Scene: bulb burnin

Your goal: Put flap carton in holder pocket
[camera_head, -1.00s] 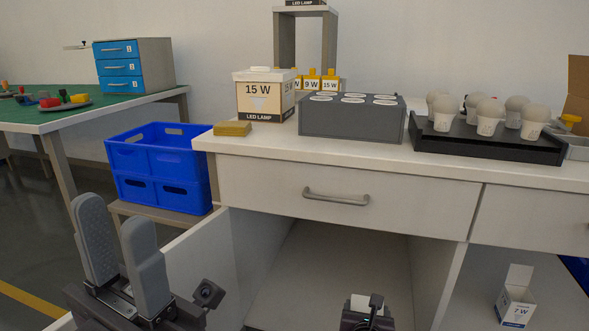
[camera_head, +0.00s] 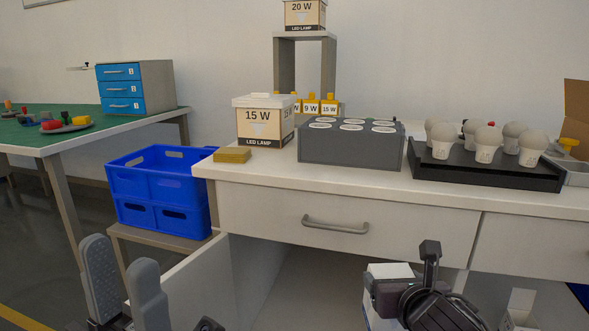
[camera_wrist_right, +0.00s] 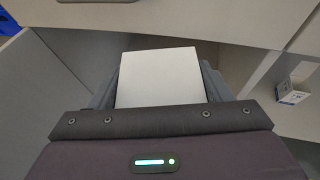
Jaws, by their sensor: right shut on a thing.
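A white carton (camera_head: 390,270) is held in my right gripper (camera_head: 392,290) in front of the open space under the counter. In the right wrist view the carton's plain white face (camera_wrist_right: 160,78) sits between the two fingers; its flap cannot be made out. A dark grey block (camera_head: 350,149) with several white round spots on top stands on the counter, above and behind the carton; I cannot tell whether it is the holder, and no pocket is clearly visible. My left gripper (camera_head: 124,280) is open and empty at the lower left.
Bulbs stand on a black tray (camera_head: 480,175) at the counter's right. A 15 W lamp box (camera_head: 263,125) and yellow pad (camera_head: 232,155) are at its left. Blue crates (camera_head: 160,185) stand left. A 7 W carton (camera_wrist_right: 292,94) stands lower right. The drawer front (camera_head: 410,230) is shut.

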